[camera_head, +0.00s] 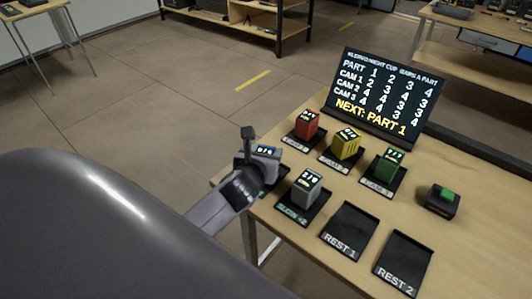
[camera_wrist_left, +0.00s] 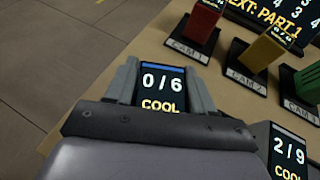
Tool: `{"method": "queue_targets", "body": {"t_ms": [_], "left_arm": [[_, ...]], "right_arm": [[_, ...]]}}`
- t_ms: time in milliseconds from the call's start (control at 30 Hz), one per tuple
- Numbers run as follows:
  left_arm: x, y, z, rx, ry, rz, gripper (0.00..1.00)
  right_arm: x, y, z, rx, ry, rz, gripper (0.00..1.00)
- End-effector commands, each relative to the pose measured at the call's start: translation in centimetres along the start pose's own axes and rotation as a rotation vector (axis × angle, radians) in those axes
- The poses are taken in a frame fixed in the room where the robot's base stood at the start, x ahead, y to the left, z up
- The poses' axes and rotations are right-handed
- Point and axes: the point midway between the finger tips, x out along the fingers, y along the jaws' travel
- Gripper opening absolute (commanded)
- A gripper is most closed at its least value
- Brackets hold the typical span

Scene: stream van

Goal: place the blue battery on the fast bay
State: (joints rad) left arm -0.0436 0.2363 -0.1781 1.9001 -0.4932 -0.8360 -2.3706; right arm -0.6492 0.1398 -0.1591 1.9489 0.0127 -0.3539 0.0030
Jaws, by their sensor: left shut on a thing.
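My left gripper (camera_head: 255,170) is shut on the blue battery (camera_head: 267,151), at the near left corner of the table. In the left wrist view the blue battery (camera_wrist_left: 158,88) sits between the fingers, with a blue top edge and a screen reading "0/6 COOL". A dark bay (camera_head: 283,190) shows partly under the gripper; its label is hidden, so I cannot tell if it is the fast bay. I cannot tell whether the battery touches it. A grey battery (camera_head: 307,187) reading "2/9" stands on the slow bay (camera_head: 305,216) beside it. My right gripper is not in view.
Red (camera_head: 308,125), yellow (camera_head: 346,143) and green (camera_head: 387,166) batteries stand on the camera bays behind. Rest 1 (camera_head: 349,230) and Rest 2 (camera_head: 403,264) are empty. A box with a green button (camera_head: 442,199) stands at right. A scoreboard (camera_head: 385,95) reads "NEXT: PART 1".

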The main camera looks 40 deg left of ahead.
Motion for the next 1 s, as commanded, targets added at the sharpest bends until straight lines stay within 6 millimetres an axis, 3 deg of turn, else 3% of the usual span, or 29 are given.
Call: {"method": "queue_targets", "body": {"t_ms": [133,167,200,233,667,1000], "left_arm": [[0.1,0.0,-0.1,0.001,-0.003,0.000,0.10],[0.1,0.0,-0.2,0.001,0.000,0.001,0.63],[0.1,0.0,-0.2,0.000,0.000,0.000,0.76],[0.1,0.0,-0.2,0.000,0.000,0.000,0.79],[-0.7,0.0,0.1,0.001,0.000,0.000,0.79],[-6.5,0.0,0.1,0.000,0.001,-0.001,0.79]], "right_arm": [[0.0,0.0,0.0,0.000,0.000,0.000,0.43],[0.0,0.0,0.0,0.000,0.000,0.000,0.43],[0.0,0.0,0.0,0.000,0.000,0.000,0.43],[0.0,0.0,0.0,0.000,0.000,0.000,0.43],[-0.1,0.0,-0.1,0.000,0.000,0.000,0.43],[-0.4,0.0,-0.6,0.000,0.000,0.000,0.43]]}}
